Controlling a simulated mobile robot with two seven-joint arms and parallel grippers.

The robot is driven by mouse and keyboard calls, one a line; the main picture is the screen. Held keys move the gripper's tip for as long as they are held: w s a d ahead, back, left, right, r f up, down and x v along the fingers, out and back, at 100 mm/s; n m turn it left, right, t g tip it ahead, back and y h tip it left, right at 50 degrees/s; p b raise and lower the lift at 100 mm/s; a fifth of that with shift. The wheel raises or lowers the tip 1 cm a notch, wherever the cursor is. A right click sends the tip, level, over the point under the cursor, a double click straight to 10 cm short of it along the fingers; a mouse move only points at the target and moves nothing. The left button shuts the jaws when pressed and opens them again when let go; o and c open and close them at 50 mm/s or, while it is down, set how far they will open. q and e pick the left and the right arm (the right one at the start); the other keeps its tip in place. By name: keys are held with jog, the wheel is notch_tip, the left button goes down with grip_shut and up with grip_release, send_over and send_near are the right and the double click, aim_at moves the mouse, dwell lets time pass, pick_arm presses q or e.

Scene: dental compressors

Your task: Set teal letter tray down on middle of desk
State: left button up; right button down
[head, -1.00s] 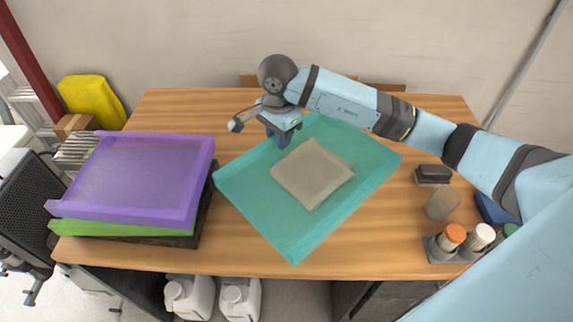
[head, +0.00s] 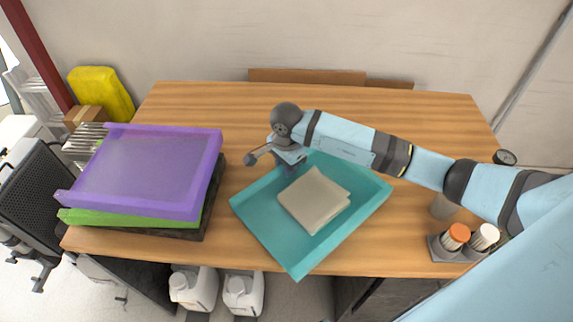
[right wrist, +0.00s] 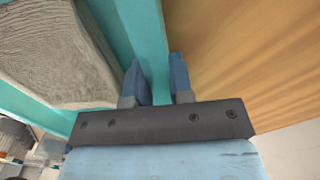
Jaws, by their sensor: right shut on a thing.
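The teal letter tray (head: 262,222) is at the middle of the wooden desk (head: 400,240), turned at an angle, with a folded beige cloth-like item (head: 314,200) in it. My right gripper (head: 290,168) is at the tray's far left edge. In the right wrist view the two blue fingers (right wrist: 158,82) are on either side of the teal tray wall (right wrist: 145,40), shut on it. The beige item (right wrist: 60,50) lies beside that wall. Whether the tray's underside touches the desk cannot be told. My left gripper is not in view.
A purple tray (head: 145,170) on a green tray (head: 130,220) and a dark tray stands at the desk's left. A holder with orange- and white-topped containers (head: 456,236) is at the front right. The desk's back is clear.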

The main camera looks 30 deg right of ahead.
jog(key=shift+f, duration=0.2)
jog(key=c, duration=1)
grip_release()
jog(key=shift+r, duration=0.1)
jog(key=shift+r, duration=0.1)
jog(key=shift+r, duration=0.25)
jog(key=shift+r+b, duration=0.45)
jog(key=shift+r, duration=5.35)
